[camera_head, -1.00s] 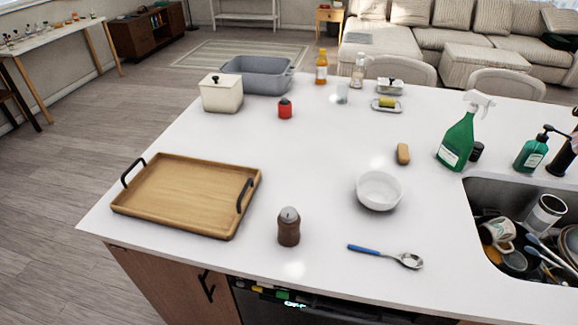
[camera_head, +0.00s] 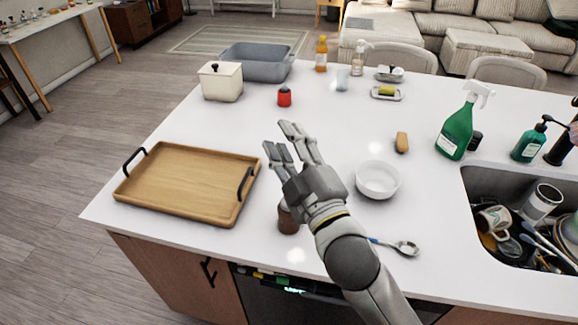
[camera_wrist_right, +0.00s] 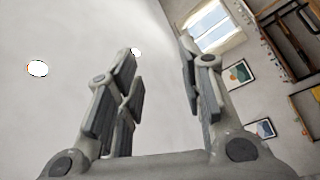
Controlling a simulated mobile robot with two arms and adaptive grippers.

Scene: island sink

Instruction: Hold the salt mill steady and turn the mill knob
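The salt mill (camera_head: 287,222) is a brown body standing upright near the front edge of the white island. My right gripper (camera_head: 283,142) and wrist pass in front of it in the head view, so its grey top knob is hidden. My right gripper is open and empty, its fingers pointing up and away over the counter; I cannot tell whether it touches the mill. In the right wrist view the open fingers (camera_wrist_right: 160,85) have only wall and ceiling between them. My left gripper is not in view.
A wooden tray (camera_head: 190,185) lies left of the mill. A sink (camera_head: 475,178) with dishes is at far right.

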